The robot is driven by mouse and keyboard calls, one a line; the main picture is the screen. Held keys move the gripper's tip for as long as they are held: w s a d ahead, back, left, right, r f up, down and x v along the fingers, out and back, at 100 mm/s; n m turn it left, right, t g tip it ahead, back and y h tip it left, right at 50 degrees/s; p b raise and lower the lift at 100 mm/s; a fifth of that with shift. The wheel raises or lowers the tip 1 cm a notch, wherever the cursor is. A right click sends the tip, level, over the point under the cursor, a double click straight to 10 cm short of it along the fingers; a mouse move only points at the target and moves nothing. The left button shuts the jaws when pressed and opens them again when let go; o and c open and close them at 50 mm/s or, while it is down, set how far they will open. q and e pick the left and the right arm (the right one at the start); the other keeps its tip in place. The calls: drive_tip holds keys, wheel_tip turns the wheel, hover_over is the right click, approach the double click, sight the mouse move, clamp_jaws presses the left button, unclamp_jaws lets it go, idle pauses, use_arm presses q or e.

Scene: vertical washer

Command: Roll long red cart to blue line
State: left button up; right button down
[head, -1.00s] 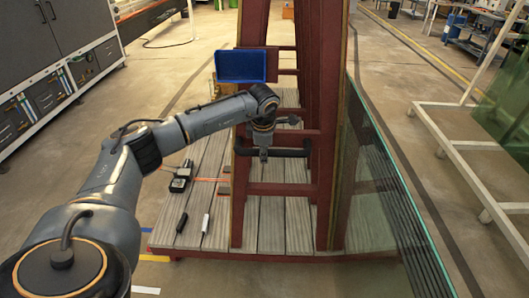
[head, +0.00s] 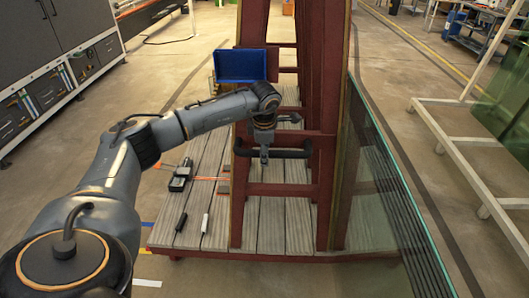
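The long red cart (head: 285,189) stands in front of me, with a grey plank deck and a tall red frame. A black handle bar (head: 292,153) is fixed across its near end. My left gripper (head: 264,158) is at this handle, near its left part. The fingers are small and dark here, and I cannot tell whether they are closed around the bar. A short piece of blue line (head: 147,224) shows on the floor left of the cart's near corner. My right gripper is out of view.
A blue bin (head: 240,66) sits on the cart's frame, and glass sheets (head: 385,190) lean on its right side. Dark cabinets (head: 60,60) stand at left. A white rack (head: 455,143) stands at right. Open floor lies on both sides.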

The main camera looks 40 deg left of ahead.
use_arm(q)
drive_tip(key=shift+a, duration=0.1)
drive_tip(key=shift+r, duration=0.1)
drive_tip(key=shift+r+p, duration=0.3)
drive_tip(key=shift+p, duration=0.05)
drive_tip(key=r+p, duration=0.1)
drive_tip(key=s+r+p, duration=0.1)
drive_tip(key=s+d+r+p, duration=0.1)
drive_tip(key=shift+d+r, duration=0.1)
drive_tip(key=shift+r, duration=0.3)
drive_tip(key=r+p, duration=0.1)
drive_tip(key=s+d+r+p, duration=0.1)
drive_tip(key=r, duration=0.1)
drive_tip(key=s+r+p, duration=0.1)
drive_tip(key=shift+d+r, duration=0.25)
drive_tip(key=shift+d, duration=0.1)
